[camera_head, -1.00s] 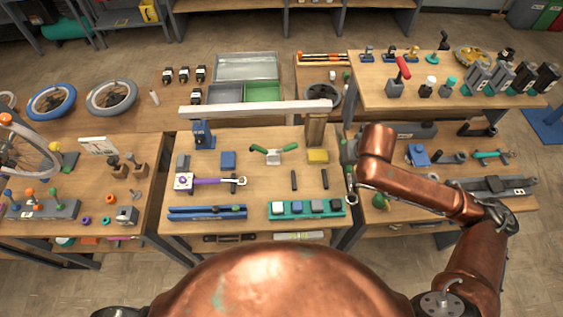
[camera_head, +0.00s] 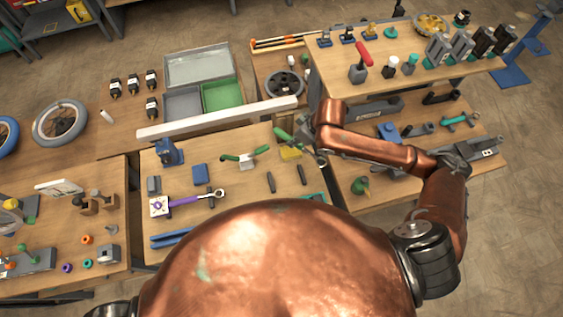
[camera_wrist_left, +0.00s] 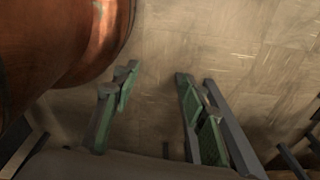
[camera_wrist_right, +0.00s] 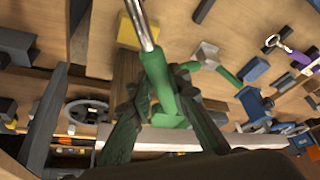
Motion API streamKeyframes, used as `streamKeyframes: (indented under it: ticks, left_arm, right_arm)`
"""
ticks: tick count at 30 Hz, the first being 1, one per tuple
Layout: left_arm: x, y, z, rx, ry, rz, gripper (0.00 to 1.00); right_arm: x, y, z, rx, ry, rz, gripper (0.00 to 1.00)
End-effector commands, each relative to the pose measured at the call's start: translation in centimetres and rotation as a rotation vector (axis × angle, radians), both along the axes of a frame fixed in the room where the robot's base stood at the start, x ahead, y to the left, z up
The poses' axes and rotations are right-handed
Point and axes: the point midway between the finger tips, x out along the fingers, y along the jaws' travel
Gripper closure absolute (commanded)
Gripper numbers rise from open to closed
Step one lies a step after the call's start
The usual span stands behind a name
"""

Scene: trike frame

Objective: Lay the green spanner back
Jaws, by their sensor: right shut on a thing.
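The green spanner has a green handle (camera_wrist_right: 162,88) and a shiny metal shank (camera_wrist_right: 143,25). My right gripper (camera_wrist_right: 160,96) is shut on the handle, and the shank points away to the top of the right wrist view. My left gripper (camera_wrist_left: 155,95) is open and empty above bare floor, outside the head view.
A white beam (camera_head: 215,118) spans the back of the middle bench (camera_head: 235,185). A green-handled part (camera_head: 240,158), dark bars (camera_head: 271,182) and a purple spanner (camera_head: 185,202) lie there. A raised shelf (camera_head: 335,88) stands right. Green and grey trays (camera_head: 222,95) lie behind.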

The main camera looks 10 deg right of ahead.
Motion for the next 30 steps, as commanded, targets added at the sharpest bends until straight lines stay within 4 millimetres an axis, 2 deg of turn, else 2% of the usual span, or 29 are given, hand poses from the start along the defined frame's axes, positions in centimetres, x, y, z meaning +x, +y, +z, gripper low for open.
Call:
streamKeyframes:
  ticks: [1,3,6,8,13,16,19,30]
  left_arm:
    - [-1.0,0.1,1.4,0.001,0.012,0.003,0.6]
    - [-2.1,0.1,2.4,0.001,0.024,0.007,0.6]
    - [-2.4,0.2,3.8,0.003,0.028,0.008,0.6]
    - [-2.0,0.2,4.6,0.003,0.022,0.007,0.6]
    - [0.9,0.1,6.3,0.001,-0.013,0.0,0.6]
    - [2.0,0.0,6.9,-0.001,-0.029,-0.003,0.6]
    - [2.1,0.0,7.0,0.0,-0.03,-0.003,0.6]
    - [-0.1,0.1,6.8,0.002,-0.001,0.002,0.6]
  right_arm:
    - [-0.5,0.7,-0.4,0.002,0.005,0.098,1.0]
    - [-1.2,1.7,-1.6,0.002,0.004,0.248,1.0]
    - [-2.4,3.2,-3.4,0.001,0.003,0.452,1.0]
    - [-3.1,3.9,-4.3,-0.001,0.002,0.562,1.0]
    - [-4.9,5.5,-6.5,-0.004,-0.002,0.8,1.0]
    - [-5.5,6.0,-7.4,-0.005,-0.002,0.879,1.0]
    - [-5.8,6.2,-7.8,-0.006,-0.004,0.915,1.0]
    - [-5.9,6.2,-7.9,-0.007,-0.005,0.921,1.0]
